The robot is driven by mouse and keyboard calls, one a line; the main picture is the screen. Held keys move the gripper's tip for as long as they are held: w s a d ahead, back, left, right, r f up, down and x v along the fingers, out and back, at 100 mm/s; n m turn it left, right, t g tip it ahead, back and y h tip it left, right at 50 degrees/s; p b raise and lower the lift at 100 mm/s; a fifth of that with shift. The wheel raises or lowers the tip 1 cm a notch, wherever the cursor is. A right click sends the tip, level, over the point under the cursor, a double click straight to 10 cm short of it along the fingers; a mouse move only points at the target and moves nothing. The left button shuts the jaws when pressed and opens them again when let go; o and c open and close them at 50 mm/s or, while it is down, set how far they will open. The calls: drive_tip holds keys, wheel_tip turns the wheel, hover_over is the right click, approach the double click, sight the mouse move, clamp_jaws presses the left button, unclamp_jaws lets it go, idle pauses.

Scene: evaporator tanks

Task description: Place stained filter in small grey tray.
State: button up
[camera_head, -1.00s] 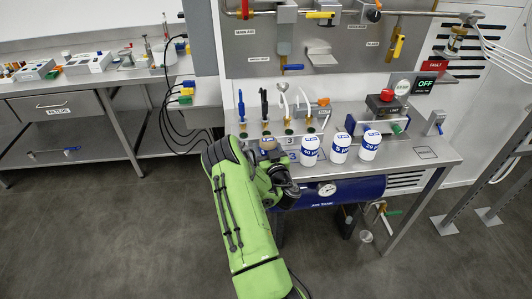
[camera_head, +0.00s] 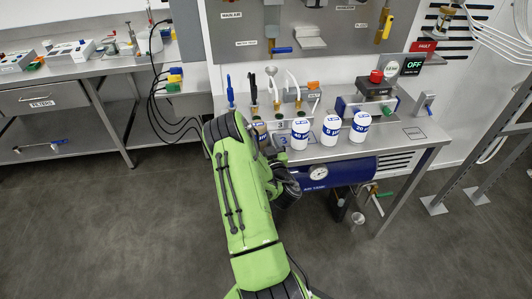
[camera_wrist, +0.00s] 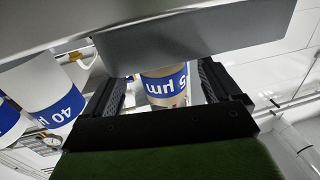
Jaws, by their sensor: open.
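A stained, tan-brown filter with a blue 5 µm label (camera_wrist: 163,86) shows in the wrist view, upside down there, between the fingers of my gripper (camera_wrist: 166,92). The fingers are open, one on each side, with a gap visible at least on the right. In the head view a tan top (camera_head: 259,127) shows just beyond my green arm, likely the same filter. My arm hides most of it and my fingertips there. I cannot pick out the small grey tray with certainty.
White filters labelled 40 µm (camera_head: 300,133), 5 µm (camera_head: 330,130) and 20 µm (camera_head: 360,127) stand right of my arm on the bench. Upright valves and hoses stand behind. A blue tank (camera_head: 335,173) sits below the bench. A drawer workbench (camera_head: 45,98) stands left.

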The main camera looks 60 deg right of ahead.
sight(261, 143)
drive_tip(key=v, duration=0.3)
drive_tip(key=shift+f, duration=0.1)
drive_tip(key=shift+s+a+f+b, duration=0.1)
drive_tip(key=shift+s+a+b, duration=0.15)
drive_tip(key=shift+b, duration=0.75)
drive_tip(key=b, duration=0.5)
drive_tip(key=shift+s+a+f, duration=0.1)
drive_tip(key=shift+s+a, duration=0.25)
wheel_tip(261, 143, up, 7)
drive_tip(key=m+g+h+b, duration=0.4)
drive_tip(key=m, duration=0.1)
drive_tip(key=w+a+n+g+y, duration=0.15)
drive_tip(key=a+y, duration=0.25)
drive_tip(key=a, duration=0.5)
drive_tip(key=w+a+n+y, duration=0.1)
drive_tip(key=w+a+y, duration=0.1)
drive_tip(key=a+y, duration=0.5)
drive_tip(key=s+a+n+g+y, duration=0.1)
drive_tip(key=s+a+n, duration=0.4)
drive_tip(key=a, duration=0.6)
drive_tip(key=s+a+n+g+y, duration=0.1)
drive_tip(key=s+a+n+y, duration=0.2)
drive_tip(key=a, duration=0.7)
drive_tip(key=s+n, duration=0.2)
drive_tip(key=s, duration=0.1)
drive_tip(key=shift+s+a+r+n+g+y, duration=0.3)
drive_tip(key=shift+s+a+n+g, duration=0.05)
drive_tip(key=shift+a, duration=0.05)
